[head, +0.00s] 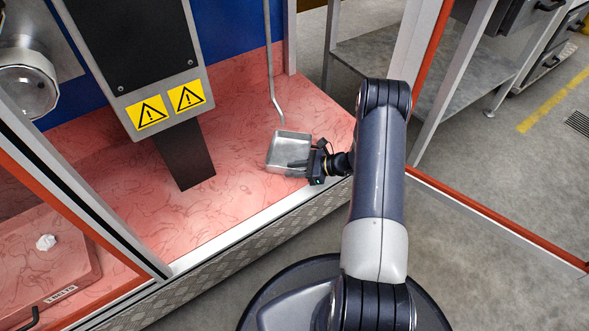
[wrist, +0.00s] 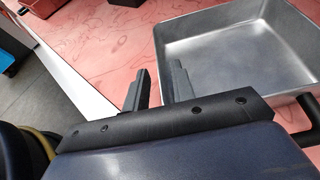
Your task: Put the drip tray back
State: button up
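The drip tray (head: 277,168) is a shallow, open, square grey metal tray. It lies on the pink marbled floor of the enclosure, below the bent end of a thin hanging rod, and looks empty. In the wrist view the tray (wrist: 235,65) fills the upper right, and a dark bar shows by its right corner. My gripper (head: 298,164) is at the tray's right side in the head view. In the wrist view my gripper (wrist: 160,85) has its two fingers apart with a gap between them. The right finger overlaps the tray's corner; I cannot tell whether it touches.
The thin rod (head: 272,75) hangs above the tray. A grey column with warning labels (head: 168,107) stands to the left. A raised metal sill (head: 225,248) edges the enclosure, with a framed post (head: 428,65) at right. Pink floor left of the tray is clear.

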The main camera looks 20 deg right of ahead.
jog(key=shift+r, duration=0.1)
jog(key=shift+d+r+p, duration=0.1)
jog(key=shift+r+p, duration=0.1)
jog(key=shift+p, duration=0.15)
jog(key=p+v, duration=0.3)
jog(key=v, duration=0.8)
jog(key=shift+s+d+r+p, duration=0.15)
jog(key=shift+s+d+p, duration=0.15)
jog(key=shift+p, duration=0.1)
jog(key=shift+w, duration=0.1)
